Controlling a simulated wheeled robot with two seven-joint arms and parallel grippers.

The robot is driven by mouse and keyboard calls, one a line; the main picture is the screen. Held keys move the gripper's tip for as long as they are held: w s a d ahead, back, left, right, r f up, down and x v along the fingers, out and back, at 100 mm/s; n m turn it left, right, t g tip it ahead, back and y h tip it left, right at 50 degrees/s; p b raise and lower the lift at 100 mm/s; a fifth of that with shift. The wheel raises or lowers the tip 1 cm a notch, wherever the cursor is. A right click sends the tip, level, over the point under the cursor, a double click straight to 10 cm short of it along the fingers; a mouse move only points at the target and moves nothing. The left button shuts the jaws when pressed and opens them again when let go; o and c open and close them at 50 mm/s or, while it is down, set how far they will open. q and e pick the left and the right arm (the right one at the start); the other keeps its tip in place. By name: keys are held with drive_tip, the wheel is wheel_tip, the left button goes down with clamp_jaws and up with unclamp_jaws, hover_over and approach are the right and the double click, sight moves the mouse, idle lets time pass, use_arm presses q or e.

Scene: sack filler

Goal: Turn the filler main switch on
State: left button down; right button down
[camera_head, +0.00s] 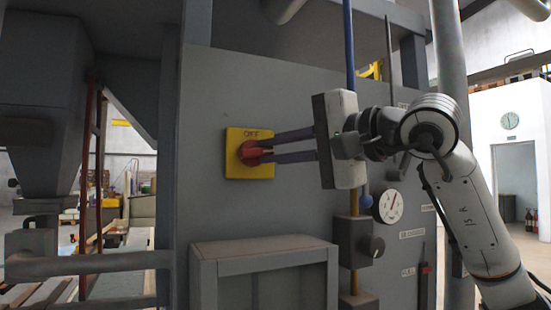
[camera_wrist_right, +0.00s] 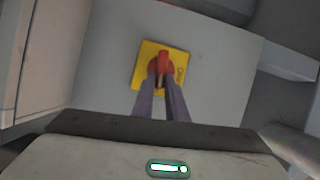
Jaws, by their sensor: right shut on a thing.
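The main switch is a red rotary handle (camera_head: 252,152) on a square yellow plate (camera_head: 236,170), fixed to the grey filler cabinet. My right gripper (camera_head: 262,152) reaches in from the right, and its two long fingers are shut on the red handle. In the right wrist view the fingertips (camera_wrist_right: 160,77) lie on either side of the handle (camera_wrist_right: 165,62), in front of the yellow plate (camera_wrist_right: 143,58). The fingertips partly cover the handle. Lettering shows at the plate's top edge in the head view, partly legible. My left gripper is not in view.
A round white gauge (camera_head: 389,206) and a dark knob box (camera_head: 352,241) sit right of the switch. A grey box (camera_head: 262,250) juts out below it. A blue pipe (camera_head: 349,45) runs down behind my right gripper's body. A hopper (camera_head: 45,110) stands at the left.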

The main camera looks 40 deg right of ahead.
drive_tip(key=shift+f+m+t+b, duration=0.25)
drive_tip(key=shift+m+t+b, duration=0.1)
drive_tip(key=shift+m, duration=0.15)
drive_tip(key=shift+r, duration=0.1)
drive_tip(key=c, duration=1.8)
unclamp_jaws()
drive_tip(key=shift+w+a, duration=0.1)
drive_tip(key=shift+o, duration=0.2)
drive_tip(key=shift+s, duration=0.3)
drive_tip(key=s+d+b, duration=0.1)
drive_tip(key=s, duration=0.8)
drive_tip(key=shift+s+d, duration=0.35)
